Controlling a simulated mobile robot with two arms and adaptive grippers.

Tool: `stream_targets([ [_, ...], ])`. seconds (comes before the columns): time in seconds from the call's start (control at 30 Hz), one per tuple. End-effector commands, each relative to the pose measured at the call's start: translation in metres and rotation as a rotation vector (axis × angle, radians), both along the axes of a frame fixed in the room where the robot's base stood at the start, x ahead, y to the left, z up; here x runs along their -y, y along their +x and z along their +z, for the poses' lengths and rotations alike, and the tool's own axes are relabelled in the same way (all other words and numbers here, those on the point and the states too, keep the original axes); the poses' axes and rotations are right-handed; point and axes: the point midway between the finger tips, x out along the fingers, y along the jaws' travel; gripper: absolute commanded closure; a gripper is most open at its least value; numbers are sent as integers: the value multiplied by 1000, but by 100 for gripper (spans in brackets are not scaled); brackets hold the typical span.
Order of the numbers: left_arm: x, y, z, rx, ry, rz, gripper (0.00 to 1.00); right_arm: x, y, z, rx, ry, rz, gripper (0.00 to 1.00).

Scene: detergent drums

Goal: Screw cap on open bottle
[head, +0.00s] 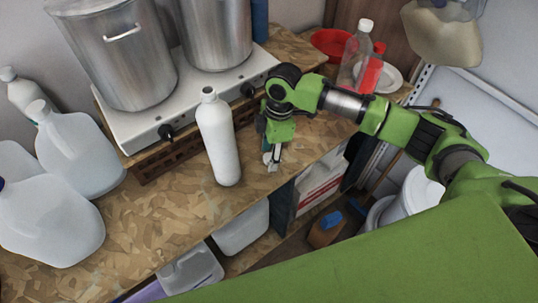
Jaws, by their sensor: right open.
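A tall white bottle (218,145) stands upright on the chipboard worktop (150,225), in front of the stove. Its narrow neck is at the top, and its mouth looks open. My right gripper (271,163) points down close to the worktop, just right of the bottle and apart from it. It is open. A small pale shape shows at its fingertips, but I cannot tell whether it is the cap or part of the fingers. No loose cap shows clearly elsewhere. My left gripper is not in view.
Two steel pots (112,58) stand on a white stove (150,118) behind the bottle. Large translucent jugs (75,150) crowd the left. A clear bottle (355,58) and a red bowl (330,43) stand at the back right. The worktop's front is clear; containers sit below its edge.

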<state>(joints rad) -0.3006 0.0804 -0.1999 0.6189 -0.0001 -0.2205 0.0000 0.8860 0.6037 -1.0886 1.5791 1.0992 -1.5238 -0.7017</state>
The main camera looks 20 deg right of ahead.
Motion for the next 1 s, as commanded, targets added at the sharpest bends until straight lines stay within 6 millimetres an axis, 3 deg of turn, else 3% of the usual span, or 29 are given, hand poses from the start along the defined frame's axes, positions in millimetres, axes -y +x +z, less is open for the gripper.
stream_targets([
  [0.23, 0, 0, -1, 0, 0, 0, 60, 0, 0, 0, 0, 0, 0, 57],
  [0.4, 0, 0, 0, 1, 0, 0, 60, 0, 0, 0, 0, 1, 0, 83],
  [0.8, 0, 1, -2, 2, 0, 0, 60, 0, 0, 1, 0, 1, 0, 83],
  [1.0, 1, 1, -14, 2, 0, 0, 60, 0, 1, 14, 2, 2, 0, 83],
])
